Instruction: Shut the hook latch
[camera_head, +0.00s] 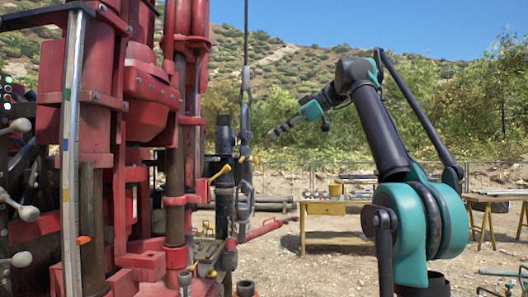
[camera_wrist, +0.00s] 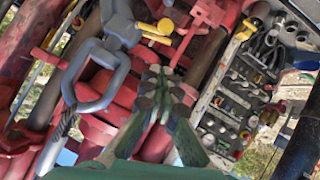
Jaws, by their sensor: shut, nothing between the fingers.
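A grey metal hook or link assembly (camera_wrist: 97,78) with an open loop fills the upper left of the wrist view. Small yellow parts (camera_wrist: 154,32) stick out to the right of its upper body; I cannot tell for sure which part is the latch or whether it is shut. In the head view, grey hanging hardware (camera_head: 245,95) hangs on a line right of the red rig. My gripper (camera_head: 272,134) is to its right, with an apparent gap. In the wrist view, my gripper (camera_wrist: 162,85) has its fingers together and empty, right of the loop.
The red rig (camera_head: 145,90) with pipes and levers fills the left side. A yellow handle (camera_head: 220,172) juts out from it. A wooden table (camera_head: 325,209) stands behind on dirt ground. A panel with several valves (camera_wrist: 235,100) lies right in the wrist view.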

